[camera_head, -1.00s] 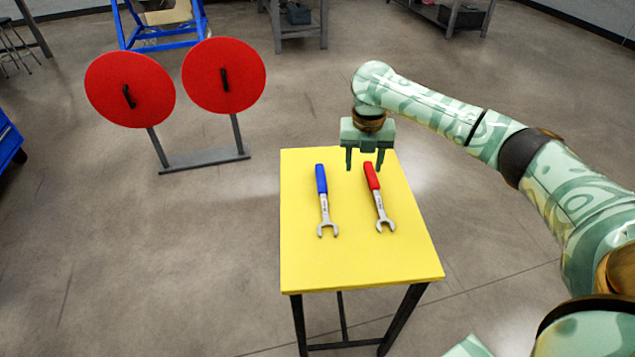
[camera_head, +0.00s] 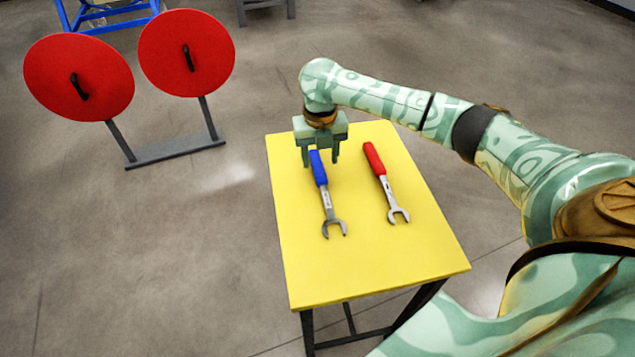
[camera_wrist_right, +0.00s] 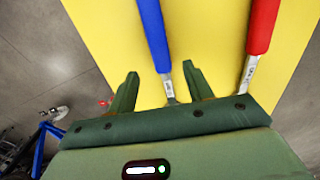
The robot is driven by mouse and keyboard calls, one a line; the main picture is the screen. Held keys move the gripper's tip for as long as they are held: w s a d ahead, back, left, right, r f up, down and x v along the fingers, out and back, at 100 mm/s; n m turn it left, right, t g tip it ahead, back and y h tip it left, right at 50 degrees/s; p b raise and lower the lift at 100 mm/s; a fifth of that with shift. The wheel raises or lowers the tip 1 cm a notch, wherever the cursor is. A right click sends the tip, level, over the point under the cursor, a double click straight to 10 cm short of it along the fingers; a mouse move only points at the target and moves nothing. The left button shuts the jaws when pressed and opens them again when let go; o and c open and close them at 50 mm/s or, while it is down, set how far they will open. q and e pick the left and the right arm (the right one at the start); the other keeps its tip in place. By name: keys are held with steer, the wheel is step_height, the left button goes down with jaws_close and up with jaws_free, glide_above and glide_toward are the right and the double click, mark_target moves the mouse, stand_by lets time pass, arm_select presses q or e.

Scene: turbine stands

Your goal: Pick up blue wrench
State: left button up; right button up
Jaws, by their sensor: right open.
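The blue wrench (camera_head: 324,190), with a blue handle and a silver open-ended head, lies on the yellow table (camera_head: 380,258). Its handle points away from me in the head view. My right gripper (camera_head: 320,160) is open and empty over the far end of the blue handle, with its fingers pointing down. In the right wrist view the blue handle (camera_wrist_right: 153,35) lies just beyond the open fingers (camera_wrist_right: 158,80), lined up with the gap between them. Whether the fingers reach down beside the handle I cannot tell. My left gripper is not in view.
A red-handled wrench (camera_head: 383,178) lies on the table to the right of the blue one. Two red discs (camera_head: 77,80) with black handles stand on a grey stand (camera_head: 175,150) at the left. The near part of the table is clear.

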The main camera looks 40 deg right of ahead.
mark_target(321, 174)
steer(key=shift+s+f, duration=0.1)
steer(key=shift+f, duration=0.5)
step_height(321, 174, down, 5)
steer(key=b, duration=0.3)
steer(key=shift+f+b, duration=0.15)
steer(key=shift+b, duration=0.15)
steer(key=shift+s+r, duration=0.1)
steer(key=shift+r, duration=0.15)
steer(key=shift+c, duration=0.3)
jaws_close()
steer(key=shift+r, duration=0.1)
